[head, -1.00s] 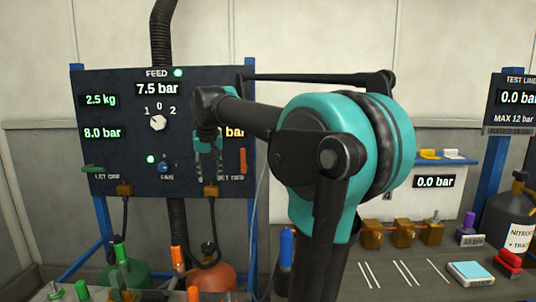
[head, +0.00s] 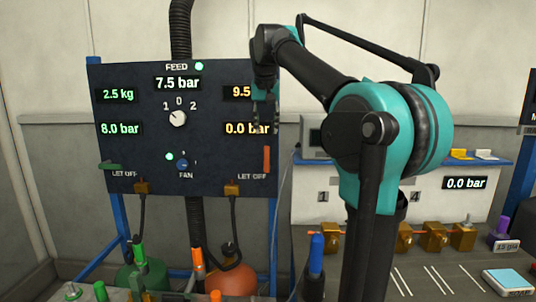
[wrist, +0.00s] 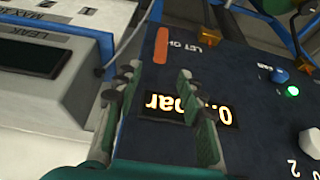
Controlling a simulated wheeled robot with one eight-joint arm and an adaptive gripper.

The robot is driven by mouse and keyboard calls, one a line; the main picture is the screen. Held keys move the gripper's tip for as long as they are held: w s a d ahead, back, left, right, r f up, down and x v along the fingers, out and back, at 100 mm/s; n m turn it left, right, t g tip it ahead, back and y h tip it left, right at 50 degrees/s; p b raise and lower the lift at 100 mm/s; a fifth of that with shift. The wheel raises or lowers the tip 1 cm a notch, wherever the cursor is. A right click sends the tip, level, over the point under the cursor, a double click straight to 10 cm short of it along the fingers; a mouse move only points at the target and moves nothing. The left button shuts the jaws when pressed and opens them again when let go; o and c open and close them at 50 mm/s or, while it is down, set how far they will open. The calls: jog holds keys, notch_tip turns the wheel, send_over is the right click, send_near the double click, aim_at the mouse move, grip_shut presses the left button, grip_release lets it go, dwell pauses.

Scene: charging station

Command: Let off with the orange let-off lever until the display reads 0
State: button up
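The orange let-off lever (head: 267,159) hangs upright at the lower right of the dark panel, beside the right LET OFF label. It also shows in the wrist view (wrist: 161,44), beyond the fingertips. The orange-lit display (head: 247,129) above it reads 0.0 bar; the wrist view shows this display upside down, partly covered by a finger. My gripper (head: 263,118) is in front of the panel's right edge, above the lever. In the wrist view my gripper (wrist: 158,80) has its fingers apart with nothing between them. It appears clear of the lever.
The panel also carries green displays of 2.5 kg and 8.0 bar (head: 121,129), a 7.5 bar feed display (head: 178,83), a selector knob (head: 178,118) and a green lever (head: 110,166). A grey bench unit (head: 400,195) with brass blocks stands right. An orange cylinder (head: 232,280) stands below.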

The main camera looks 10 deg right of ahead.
aim_at(267, 148)
jog(key=x, duration=1.2)
jog(key=shift+c, duration=0.4)
grip_shut()
